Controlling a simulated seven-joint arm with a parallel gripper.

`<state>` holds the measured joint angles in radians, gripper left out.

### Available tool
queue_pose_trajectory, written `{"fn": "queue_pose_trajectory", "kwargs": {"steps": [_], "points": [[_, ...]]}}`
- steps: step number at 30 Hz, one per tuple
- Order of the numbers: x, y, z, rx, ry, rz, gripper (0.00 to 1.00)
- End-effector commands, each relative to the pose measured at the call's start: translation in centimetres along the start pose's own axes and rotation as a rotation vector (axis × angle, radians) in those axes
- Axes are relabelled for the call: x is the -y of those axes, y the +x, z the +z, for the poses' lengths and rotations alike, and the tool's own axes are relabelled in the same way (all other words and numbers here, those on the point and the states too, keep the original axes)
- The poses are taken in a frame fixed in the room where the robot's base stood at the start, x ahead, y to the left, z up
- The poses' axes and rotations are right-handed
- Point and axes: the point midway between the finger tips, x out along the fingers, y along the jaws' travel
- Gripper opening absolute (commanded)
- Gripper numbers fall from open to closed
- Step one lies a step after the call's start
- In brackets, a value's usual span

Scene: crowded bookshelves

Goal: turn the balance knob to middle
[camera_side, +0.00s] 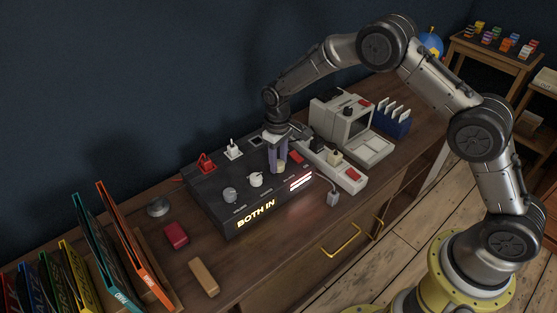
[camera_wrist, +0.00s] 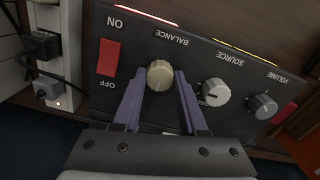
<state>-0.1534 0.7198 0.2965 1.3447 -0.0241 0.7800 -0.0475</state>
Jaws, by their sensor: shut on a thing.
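The balance knob (camera_wrist: 160,75) is cream-coloured and sits under the BALANCE label on the dark amplifier panel, upside down in the wrist view. My gripper (camera_wrist: 164,80) points at the panel, with its two purple fingers closed on either side of the knob. In the side view my gripper (camera_side: 277,167) reaches down to the right part of the amplifier (camera_side: 213,187), and the knob (camera_side: 281,168) shows partly between the fingers. The knob's pointer mark is not clear to me.
The white source knob (camera_wrist: 215,92) and grey volume knob (camera_wrist: 263,106) stand beside it. A red ON/OFF switch (camera_wrist: 109,58) lies on the other side. Red (camera_side: 206,162) and white (camera_side: 233,149) plugs stand behind. A grey computer (camera_side: 345,122) is to the right.

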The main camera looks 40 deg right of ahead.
Motion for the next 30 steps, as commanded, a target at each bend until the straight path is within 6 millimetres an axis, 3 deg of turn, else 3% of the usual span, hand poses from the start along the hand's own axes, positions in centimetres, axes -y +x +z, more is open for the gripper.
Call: {"fn": "queue_pose_trajectory", "kwargs": {"steps": [20, 21, 25, 30], "points": [[0.0, -0.12, -0.06, -0.001, 0.06, 0.0, 0.0], [0.0, -0.12, -0.06, -0.001, 0.06, 0.0, 0.47], [-0.01, -0.1, -0.05, -0.001, 0.06, 0.0, 0.7], [-0.01, -0.06, -0.03, 0.0, 0.06, 0.0, 0.72]]}}
